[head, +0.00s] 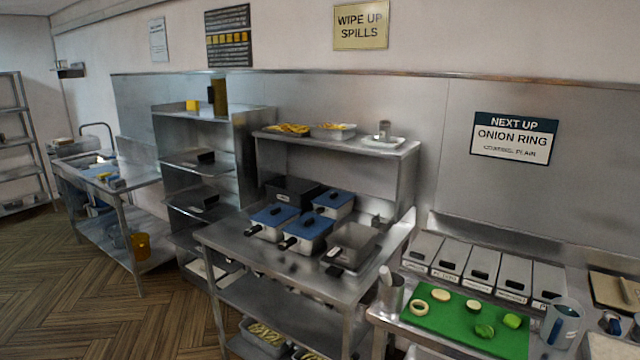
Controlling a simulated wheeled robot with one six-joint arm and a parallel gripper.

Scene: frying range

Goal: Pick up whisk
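I cannot make out a whisk for certain in the head view. A metal cup (392,294) stands at the left end of the right-hand counter, left of the green cutting board (450,326). A pale handle (385,274) sticks up out of the cup; what it belongs to is hidden inside. My gripper does not show in the head view.
Pale rings and green pieces lie on the board. Lidded bins (485,270) line the counter behind it, and a blue-grey jug (562,324) stands at right. Blue-lidded fryers (307,232) stand on the middle steel table (240,235). Open floor (120,315) lies at left.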

